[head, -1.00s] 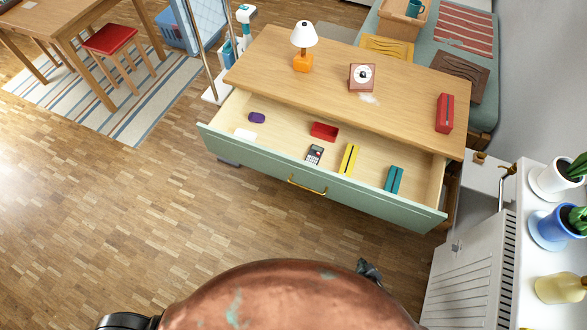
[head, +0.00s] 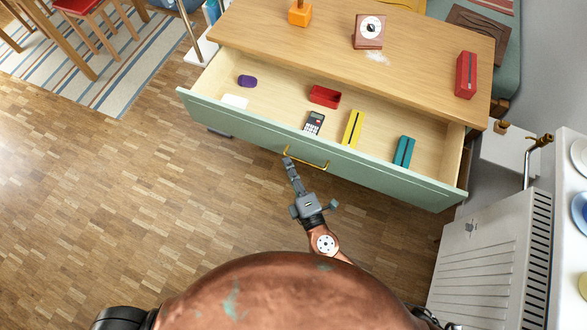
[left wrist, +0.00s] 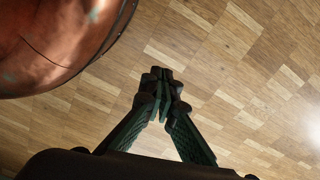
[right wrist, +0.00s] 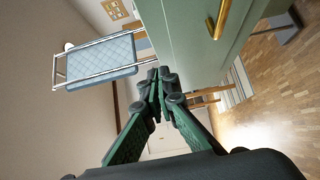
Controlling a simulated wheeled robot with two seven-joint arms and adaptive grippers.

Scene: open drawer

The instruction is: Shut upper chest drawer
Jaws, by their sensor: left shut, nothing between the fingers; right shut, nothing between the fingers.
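The upper chest drawer (head: 230,121) is pulled well out, its pale green front facing me. Its brass handle (head: 307,161) sits at the middle of the front and also shows in the right wrist view (right wrist: 222,18). My right gripper (head: 288,162) is shut and empty, its tips close to the left end of the handle. I cannot tell from the views whether it touches the front. My left gripper (left wrist: 162,76) is shut and empty over bare floor, and is not visible in the head view.
The drawer holds a purple item (head: 247,81), a red box (head: 325,96), a calculator (head: 314,123), a yellow item (head: 352,128) and a teal item (head: 404,151). A radiator (head: 490,255) stands at the right. The floor before the drawer is clear.

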